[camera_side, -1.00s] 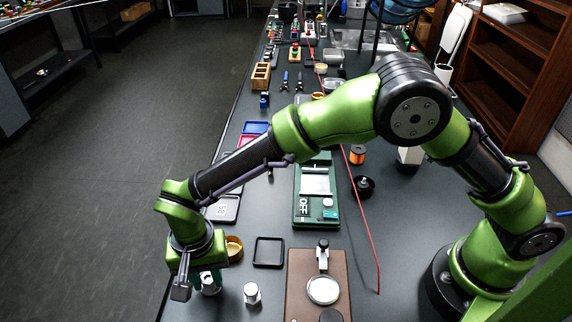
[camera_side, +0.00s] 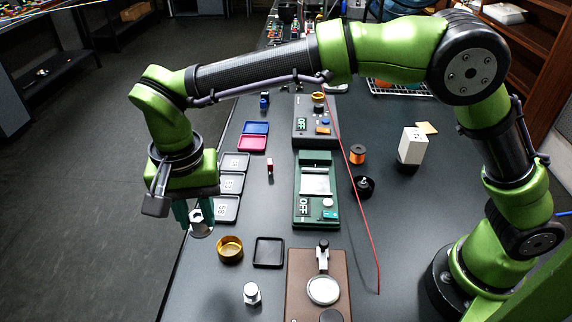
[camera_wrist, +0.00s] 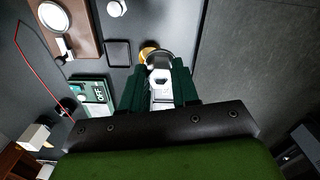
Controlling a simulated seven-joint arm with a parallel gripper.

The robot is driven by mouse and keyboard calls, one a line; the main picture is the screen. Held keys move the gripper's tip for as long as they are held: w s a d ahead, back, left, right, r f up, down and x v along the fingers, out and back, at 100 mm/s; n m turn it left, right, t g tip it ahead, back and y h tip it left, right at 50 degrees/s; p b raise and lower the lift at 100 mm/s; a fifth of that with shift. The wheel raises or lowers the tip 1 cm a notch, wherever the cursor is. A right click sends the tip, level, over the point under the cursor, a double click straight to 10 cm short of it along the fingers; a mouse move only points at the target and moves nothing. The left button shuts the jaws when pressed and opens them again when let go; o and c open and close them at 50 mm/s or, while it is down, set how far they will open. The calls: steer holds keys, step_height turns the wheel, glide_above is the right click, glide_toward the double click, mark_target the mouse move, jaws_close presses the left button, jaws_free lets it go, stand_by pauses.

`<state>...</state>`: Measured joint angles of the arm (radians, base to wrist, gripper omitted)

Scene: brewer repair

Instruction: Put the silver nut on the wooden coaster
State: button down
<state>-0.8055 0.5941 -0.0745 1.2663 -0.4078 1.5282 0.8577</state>
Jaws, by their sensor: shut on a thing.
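My gripper (camera_side: 198,222) is shut on a silver faceted piece (camera_side: 201,228), which looks like the silver nut, and holds it above the table's left edge. In the wrist view my gripper (camera_wrist: 160,92) has its dark green fingers on both sides of the silver nut (camera_wrist: 160,77). The fingers hide part of it.
A gold bowl (camera_side: 229,250), a black square tray (camera_side: 268,253), a white-silver cylinder (camera_side: 252,294) and a brown board (camera_side: 303,272) stand near the front. A green device (camera_side: 310,208), a white block (camera_side: 412,146), an orange spool (camera_side: 358,154) and a red cable (camera_side: 366,226) lie farther right.

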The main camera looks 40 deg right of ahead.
steer(key=w+d+m, duration=0.2)
steer(key=w+d, duration=0.2)
steer(key=d, duration=0.6)
steer(key=w+d+m, duration=0.2)
steer(key=w+d, duration=0.3)
steer(key=d, duration=0.4)
steer(key=d+m, duration=0.4)
steer(key=d, duration=1.4)
steer(key=s+d+m, duration=0.2)
steer(key=s+d, duration=0.2)
steer(key=d, duration=0.4)
steer(key=s+d+m, duration=0.3)
steer(key=s+d, duration=0.1)
steer(key=d, duration=0.4)
steer(key=s+d+m, duration=0.4)
steer(key=s+d, duration=0.8)
steer(key=s, duration=0.2)
glide_above(428, 132)
steer(key=s+a, duration=0.1)
step_height(428, 132, down, 10)
steer(key=shift+a+f, duration=0.15)
steer(key=shift+f, duration=0.05)
steer(key=shift+w+d, duration=0.35)
steer(key=shift+d, duration=0.15)
steer(key=shift+d+f, duration=0.1)
steer(key=shift+f, duration=1.7)
